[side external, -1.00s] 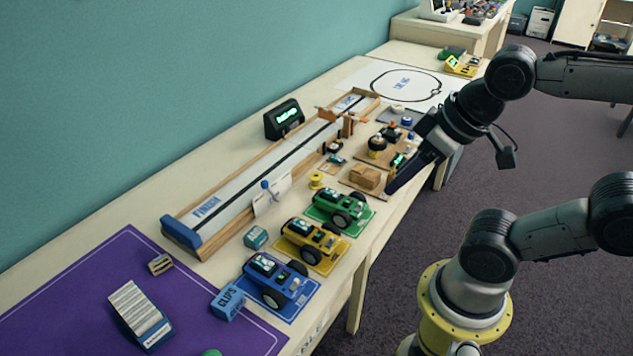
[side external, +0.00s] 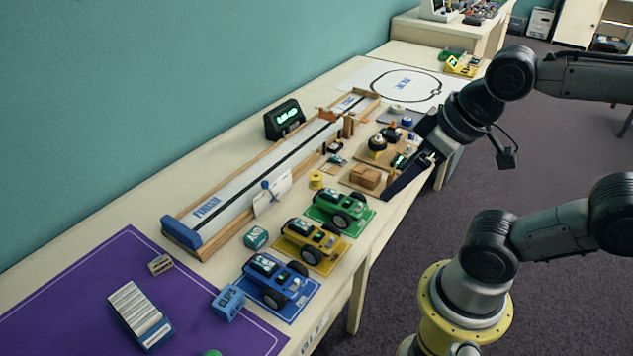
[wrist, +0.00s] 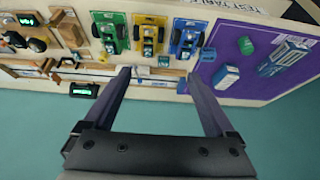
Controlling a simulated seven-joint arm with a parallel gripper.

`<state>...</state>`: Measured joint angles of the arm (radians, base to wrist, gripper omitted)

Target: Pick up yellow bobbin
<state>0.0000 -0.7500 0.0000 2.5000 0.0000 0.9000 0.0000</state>
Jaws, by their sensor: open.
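The yellow bobbin (side external: 317,180) stands on the pale table between the green car and the long wooden track. In the wrist view a small yellowish shape that looks like the bobbin (wrist: 103,57) shows near the green car, left of the fingers. My gripper (side external: 402,180) is over the table's right edge, right of the bobbin and beside a cardboard block. In the wrist view my gripper (wrist: 159,74) is open, with two dark fingers wide apart and nothing between them.
Green (side external: 340,208), yellow (side external: 311,245) and blue (side external: 273,279) cars stand on mats in front of the bobbin. The walled track (side external: 235,190) runs behind it. A cardboard block (side external: 365,176) lies between bobbin and gripper. A black timer (side external: 284,118) stands behind the track.

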